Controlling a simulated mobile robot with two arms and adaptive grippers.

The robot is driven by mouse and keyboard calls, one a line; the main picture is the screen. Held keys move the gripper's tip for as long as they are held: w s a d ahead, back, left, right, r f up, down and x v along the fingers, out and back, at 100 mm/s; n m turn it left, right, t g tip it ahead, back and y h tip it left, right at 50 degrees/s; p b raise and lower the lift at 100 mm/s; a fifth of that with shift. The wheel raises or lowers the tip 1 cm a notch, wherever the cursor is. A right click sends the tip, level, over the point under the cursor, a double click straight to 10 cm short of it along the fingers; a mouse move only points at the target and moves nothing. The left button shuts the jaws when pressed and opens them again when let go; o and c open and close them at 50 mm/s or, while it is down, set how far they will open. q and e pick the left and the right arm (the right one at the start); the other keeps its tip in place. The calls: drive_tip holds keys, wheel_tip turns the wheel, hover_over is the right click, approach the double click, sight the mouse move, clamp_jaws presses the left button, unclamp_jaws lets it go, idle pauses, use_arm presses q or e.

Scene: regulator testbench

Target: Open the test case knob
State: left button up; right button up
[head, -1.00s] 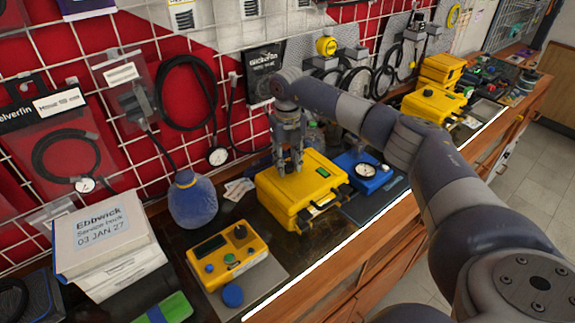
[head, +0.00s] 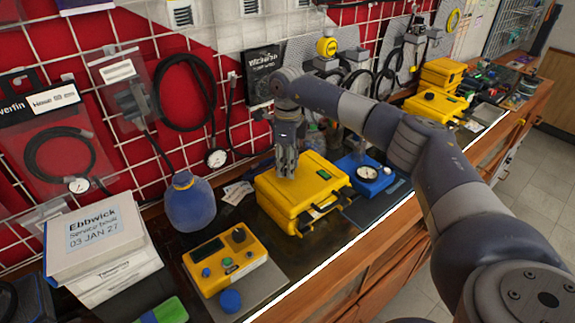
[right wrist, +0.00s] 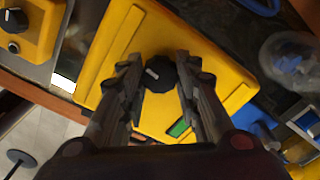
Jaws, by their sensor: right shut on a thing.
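The yellow test case (head: 292,207) lies closed on the bench, with a handle and latches on its front side and a small green label on top. Its black knob (right wrist: 161,77) with a pale pointer mark shows on the yellow lid in the right wrist view; in the head view my fingers hide it. My right gripper (head: 287,172) points down onto the back left part of the case lid. In the right wrist view, its fingers (right wrist: 158,80) stand on either side of the knob and are shut on it. My left gripper is not in view.
A yellow control box (head: 225,262) with its own knob stands in front left of the case, and a blue bottle (head: 190,204) behind it. A blue gauge unit (head: 364,174) sits close on the right. Hoses hang on the wall grid behind.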

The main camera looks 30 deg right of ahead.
drive_tip(key=shift+n, duration=0.6)
drive_tip(key=o, duration=1.1)
drive_tip(key=shift+r, duration=0.1)
wheel_tip(320, 180, up, 12)
drive_tip(key=shift+f, duration=0.1)
idle(0.3)
